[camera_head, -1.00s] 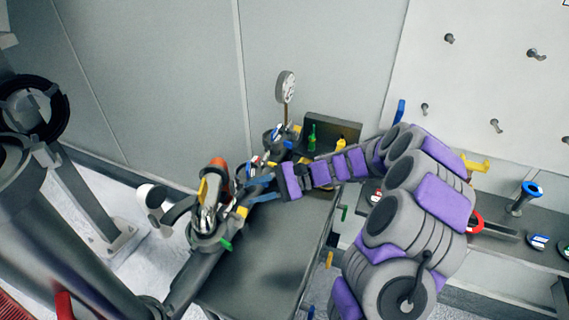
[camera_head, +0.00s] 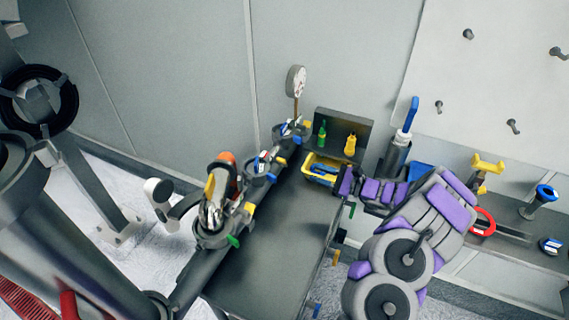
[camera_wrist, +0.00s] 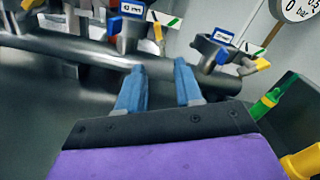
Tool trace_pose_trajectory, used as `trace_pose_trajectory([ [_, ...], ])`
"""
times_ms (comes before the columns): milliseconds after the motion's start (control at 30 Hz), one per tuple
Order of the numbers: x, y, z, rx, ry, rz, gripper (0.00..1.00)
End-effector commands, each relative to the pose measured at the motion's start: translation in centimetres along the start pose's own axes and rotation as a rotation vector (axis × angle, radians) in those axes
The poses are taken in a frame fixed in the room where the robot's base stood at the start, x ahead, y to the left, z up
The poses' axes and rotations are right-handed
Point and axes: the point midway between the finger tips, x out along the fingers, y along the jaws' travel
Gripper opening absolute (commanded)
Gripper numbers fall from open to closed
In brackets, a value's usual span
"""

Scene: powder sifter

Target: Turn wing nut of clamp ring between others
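A dark pipe runs diagonally in the head view, carrying several clamp rings. The front clamp ring (camera_head: 213,238) and back clamp ring (camera_head: 287,136) sit either side. In the wrist view, two tagged clamp rings (camera_wrist: 128,42) (camera_wrist: 212,50) stand beyond my fingers; a yellow wing nut (camera_wrist: 258,65) shows at the right one. My gripper (camera_wrist: 160,66) has its two blue fingers apart with nothing between them. It is right of the pipe.
A pressure gauge (camera_head: 296,82) rises at the pipe's far end. The dark tabletop (camera_head: 270,255) is clear. A side shelf (camera_head: 510,250) holds tools.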

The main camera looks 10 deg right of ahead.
Motion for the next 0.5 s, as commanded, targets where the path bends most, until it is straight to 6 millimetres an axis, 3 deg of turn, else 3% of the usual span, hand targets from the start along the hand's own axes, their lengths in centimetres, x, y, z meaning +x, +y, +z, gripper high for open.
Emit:
trace_pose_trajectory([
  [500, 10.0, 0.1, 0.0, -0.001, -0.003, 0.003, 0.35],
])
